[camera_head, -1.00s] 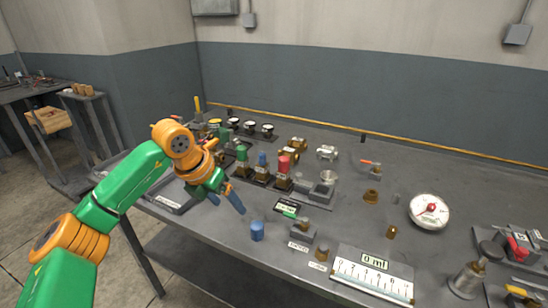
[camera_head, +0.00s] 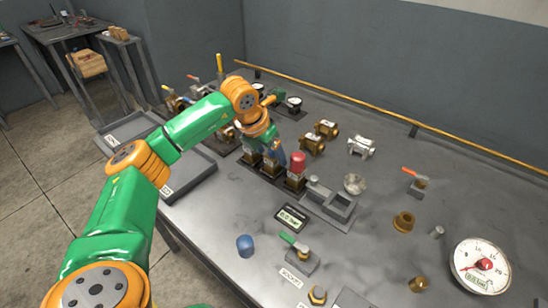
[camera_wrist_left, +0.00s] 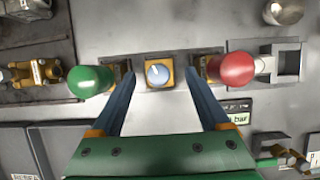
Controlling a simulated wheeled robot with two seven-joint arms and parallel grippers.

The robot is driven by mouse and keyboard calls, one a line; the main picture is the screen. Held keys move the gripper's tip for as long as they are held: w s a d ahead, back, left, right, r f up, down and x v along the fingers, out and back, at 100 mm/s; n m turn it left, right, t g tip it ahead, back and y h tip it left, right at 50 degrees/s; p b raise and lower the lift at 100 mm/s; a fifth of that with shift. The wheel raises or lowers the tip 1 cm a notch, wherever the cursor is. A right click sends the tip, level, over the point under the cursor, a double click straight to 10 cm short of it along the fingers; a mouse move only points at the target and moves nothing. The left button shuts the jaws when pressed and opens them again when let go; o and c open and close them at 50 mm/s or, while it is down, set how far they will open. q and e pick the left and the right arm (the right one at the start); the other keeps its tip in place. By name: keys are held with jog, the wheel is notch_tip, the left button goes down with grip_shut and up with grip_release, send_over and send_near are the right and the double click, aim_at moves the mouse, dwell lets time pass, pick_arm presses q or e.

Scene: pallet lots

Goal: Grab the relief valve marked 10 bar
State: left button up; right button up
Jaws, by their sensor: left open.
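A row of brass relief valves stands on dark plates in the middle of the bench. The red-capped valve (camera_head: 297,164) shows clear of my arm. In the head view my gripper (camera_head: 275,155) partly hides the row. No 10 bar marking is readable on the valves.
A small display (camera_head: 291,218), reading in bar, lies in front of the row. A grey block with a square recess (camera_head: 327,205) is beside the red-capped valve. A blue cap (camera_head: 245,246) and a green-handled valve (camera_head: 300,255) stand nearer. A dial gauge (camera_head: 480,267) is at right.

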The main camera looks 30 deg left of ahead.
pick_arm(q)
jog(key=x, duration=0.2)
jog(key=shift+w+f, duration=0.2)
jog(key=shift+w, duration=0.1)
jog(key=shift+s+r, duration=0.1)
jog(key=shift+s, duration=0.05)
grip_shut()
jog(key=shift+r, duration=0.1)
